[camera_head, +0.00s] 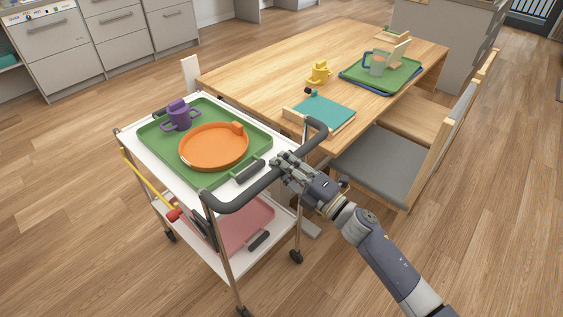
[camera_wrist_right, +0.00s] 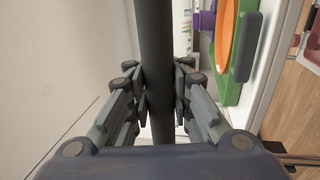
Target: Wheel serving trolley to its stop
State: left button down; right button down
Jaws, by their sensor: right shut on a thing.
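The white serving trolley (camera_head: 138,153) stands left of centre in the head view, next to the wooden table. Its dark curved push handle (camera_head: 252,189) faces me. My right gripper (camera_head: 283,163) is shut around the handle; the wrist view shows the handle bar (camera_wrist_right: 155,70) between its fingers (camera_wrist_right: 160,95). On the trolley's top, a green tray (camera_head: 158,140) carries an orange plate (camera_head: 213,147) and a purple cup (camera_head: 179,117). A pink tray (camera_head: 247,224) lies on the lower shelf. My left gripper is not in view. No marked stop is clearly visible.
The wooden table (camera_head: 255,75) stands behind and right of the trolley, with a teal book (camera_head: 322,112), a yellow cup (camera_head: 319,73) and a green tray (camera_head: 402,77) on it. Open wooden floor (camera_head: 60,200) lies to the left.

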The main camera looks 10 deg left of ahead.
jog(key=shift+f, duration=0.35)
jog(key=c, duration=1.5)
grip_release()
jog(key=shift+o, duration=0.3)
jog(key=shift+r, duration=0.1)
jog(key=v, duration=1.2)
